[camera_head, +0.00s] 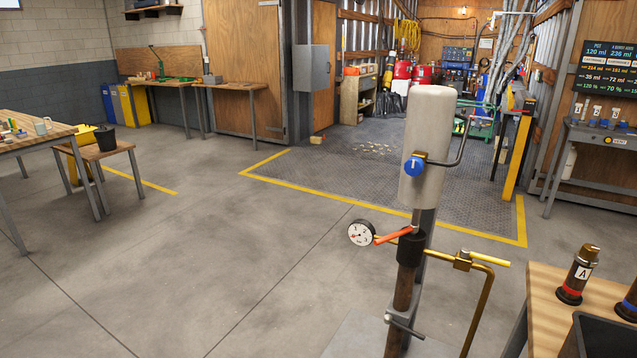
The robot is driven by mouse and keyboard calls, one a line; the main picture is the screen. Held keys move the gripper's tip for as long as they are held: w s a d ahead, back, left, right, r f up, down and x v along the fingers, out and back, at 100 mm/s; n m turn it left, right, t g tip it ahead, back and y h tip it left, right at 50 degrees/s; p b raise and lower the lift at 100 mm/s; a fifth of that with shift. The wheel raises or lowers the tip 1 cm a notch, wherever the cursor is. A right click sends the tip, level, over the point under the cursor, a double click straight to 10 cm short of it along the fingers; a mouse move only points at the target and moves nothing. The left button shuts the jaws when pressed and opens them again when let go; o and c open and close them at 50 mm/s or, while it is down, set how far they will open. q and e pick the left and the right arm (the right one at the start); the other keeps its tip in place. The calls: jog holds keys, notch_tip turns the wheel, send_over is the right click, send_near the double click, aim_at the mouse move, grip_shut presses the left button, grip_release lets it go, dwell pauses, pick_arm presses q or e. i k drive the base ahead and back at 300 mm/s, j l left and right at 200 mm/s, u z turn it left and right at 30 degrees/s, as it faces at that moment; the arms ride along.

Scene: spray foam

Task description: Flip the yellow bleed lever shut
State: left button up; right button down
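The yellow bleed lever (489,262) sticks out to the right from a small brass valve (462,260). The valve is on a brass pipe (485,300) that runs right from the stand and bends down. The lever lies roughly along the horizontal part of the pipe. The stand's post (402,300) carries a black collar (410,248), a red lever (393,236), a round gauge (361,233) and a pale cylinder (428,145) with a blue knob (414,166). Neither of my grippers is in view.
A wooden bench (540,320) stands close at the right with a dark bottle labelled A (577,275), another bottle (628,300) and a black bin (600,338). A bent metal bar (463,140) juts from the cylinder. The floor left of the stand is clear.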

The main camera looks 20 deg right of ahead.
aim_at(464, 253)
jog(key=z, duration=1.55)
